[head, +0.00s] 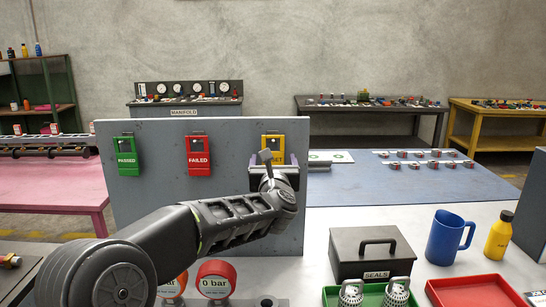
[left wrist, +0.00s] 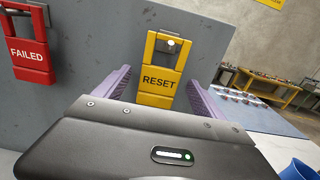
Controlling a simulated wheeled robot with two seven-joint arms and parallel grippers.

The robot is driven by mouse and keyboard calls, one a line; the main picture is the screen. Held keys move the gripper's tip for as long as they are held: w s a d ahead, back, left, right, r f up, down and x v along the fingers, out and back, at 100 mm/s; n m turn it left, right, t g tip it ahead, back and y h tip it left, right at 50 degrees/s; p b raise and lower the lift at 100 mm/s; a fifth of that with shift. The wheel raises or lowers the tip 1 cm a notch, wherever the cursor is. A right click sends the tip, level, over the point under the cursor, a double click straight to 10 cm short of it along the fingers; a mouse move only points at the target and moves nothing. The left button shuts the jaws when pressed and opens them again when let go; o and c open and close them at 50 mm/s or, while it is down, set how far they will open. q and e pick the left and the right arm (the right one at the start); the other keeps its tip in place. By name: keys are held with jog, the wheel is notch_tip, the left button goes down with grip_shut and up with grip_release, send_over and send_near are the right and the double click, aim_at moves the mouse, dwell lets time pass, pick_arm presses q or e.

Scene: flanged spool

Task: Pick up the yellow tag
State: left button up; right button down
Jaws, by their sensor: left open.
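The yellow tag (head: 277,141), lettered RESET, hangs on a grey upright board at its right side. It also shows in the left wrist view (left wrist: 161,66), upright and facing me. My left gripper (head: 274,161) is in front of the tag's lower part and hides some of it in the head view. In the left wrist view its purple fingers (left wrist: 162,82) are apart, one on each side of the tag, with a gap visible at both sides. I cannot tell how far the fingertips are from the board. My right gripper is not in view.
The board (head: 225,215) also bears a red FAILED tag (head: 199,158) and a green PASSED tag (head: 126,158) to the left. At right stand a dark SEALS box (head: 372,252), a blue mug (head: 445,238) and a yellow bottle (head: 498,238). Red and green trays lie in front.

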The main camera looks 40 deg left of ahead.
pick_arm(q)
jog(key=shift+w+a, duration=0.1)
jog(key=shift+c, duration=0.2)
dwell(0.4)
jog(key=c, duration=1.4)
jog(key=shift+r, duration=0.8)
jog(key=b+v, duration=0.4)
jog(key=v, duration=1.4)
jog(key=shift+f, duration=0.1)
